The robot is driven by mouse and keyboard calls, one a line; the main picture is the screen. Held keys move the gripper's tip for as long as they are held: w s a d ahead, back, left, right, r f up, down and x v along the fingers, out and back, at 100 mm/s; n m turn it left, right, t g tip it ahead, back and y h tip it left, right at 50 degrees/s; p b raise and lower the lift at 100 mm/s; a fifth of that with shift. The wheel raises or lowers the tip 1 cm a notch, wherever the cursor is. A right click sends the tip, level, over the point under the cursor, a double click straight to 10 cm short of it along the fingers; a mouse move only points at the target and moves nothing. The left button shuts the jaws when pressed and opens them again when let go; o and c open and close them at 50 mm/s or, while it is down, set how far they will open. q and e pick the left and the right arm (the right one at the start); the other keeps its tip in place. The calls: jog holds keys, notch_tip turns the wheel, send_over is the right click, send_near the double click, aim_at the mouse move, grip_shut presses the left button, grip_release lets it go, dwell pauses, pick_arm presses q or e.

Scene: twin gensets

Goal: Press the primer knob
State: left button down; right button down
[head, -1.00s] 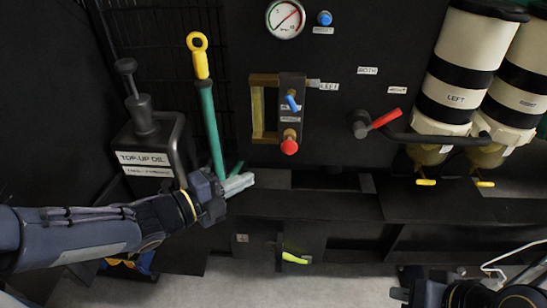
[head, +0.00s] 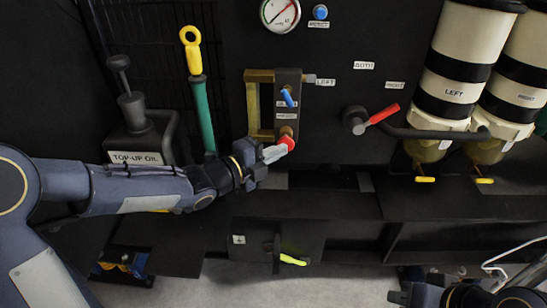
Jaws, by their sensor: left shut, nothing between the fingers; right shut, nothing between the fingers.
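A red round knob (head: 287,140) sits at the bottom of a small brass-and-black block (head: 288,105) on the dark panel; I take it to be the primer knob. A blue lever (head: 288,97) is above it, and the small labels between them are too small to read. My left gripper (head: 273,153) is shut and empty, its fingertips at the lower left of the red knob and partly over it. Whether they touch it I cannot tell. My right gripper (head: 398,297) is at the bottom right, shut and empty, away from the panel.
A green dipstick tube with a yellow ring (head: 190,37) and a top-up oil can (head: 128,115) stand left. A red-handled valve (head: 383,114) and black-and-white filters (head: 450,70) are right. A dark ledge (head: 320,205) runs below. A gauge (head: 281,14) is above.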

pick_arm(q)
jog(key=shift+w+a+r, duration=0.1)
jog(key=shift+w, duration=1.15)
